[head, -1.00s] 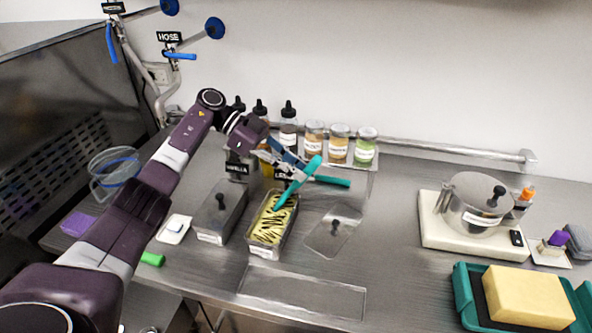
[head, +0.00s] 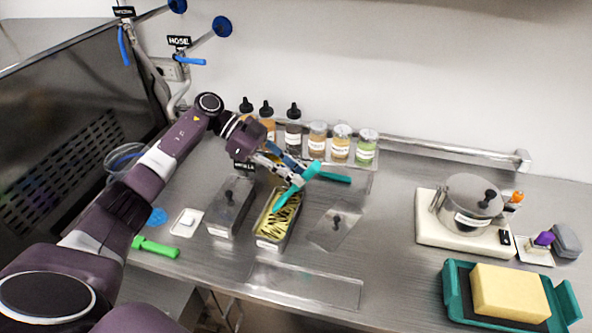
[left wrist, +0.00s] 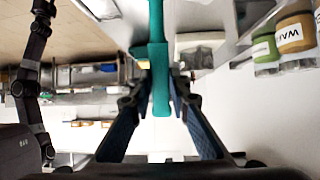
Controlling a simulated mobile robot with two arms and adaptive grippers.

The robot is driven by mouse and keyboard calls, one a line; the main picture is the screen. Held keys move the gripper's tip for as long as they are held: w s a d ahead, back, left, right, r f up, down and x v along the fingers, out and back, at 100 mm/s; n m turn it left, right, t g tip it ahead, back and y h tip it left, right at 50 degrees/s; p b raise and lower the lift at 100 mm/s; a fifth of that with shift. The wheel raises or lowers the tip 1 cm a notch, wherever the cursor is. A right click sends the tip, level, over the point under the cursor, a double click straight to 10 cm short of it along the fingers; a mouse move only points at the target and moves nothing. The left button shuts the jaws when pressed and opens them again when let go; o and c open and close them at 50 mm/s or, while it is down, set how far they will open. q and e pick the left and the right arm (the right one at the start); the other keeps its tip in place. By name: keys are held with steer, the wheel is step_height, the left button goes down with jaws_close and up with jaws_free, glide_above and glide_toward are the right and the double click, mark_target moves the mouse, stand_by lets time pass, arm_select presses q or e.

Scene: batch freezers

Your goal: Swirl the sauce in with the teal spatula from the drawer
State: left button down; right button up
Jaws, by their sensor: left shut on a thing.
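My left gripper (head: 298,174) is shut on the teal spatula (head: 291,195). The spatula is tilted, its lower end reaching down into the pan at the pan's far part. It also shows between the fingers (left wrist: 157,100) in the left wrist view, as a teal bar (left wrist: 157,60). The open metal pan (head: 270,243) holds a yellow mix (head: 272,222) with dark sauce streaks. How deep the spatula sits in the mix cannot be told. My right gripper is in neither view.
A lidded pan (head: 229,208) stands just left of the open pan, and a loose clear lid (head: 334,232) lies right of it. Bottles and jars (head: 317,143) line the back.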

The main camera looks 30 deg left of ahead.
mark_target(308, 169)
arm_select(q)
steer(key=shift+r+p, duration=1.6)
steer(key=shift+r, duration=1.25)
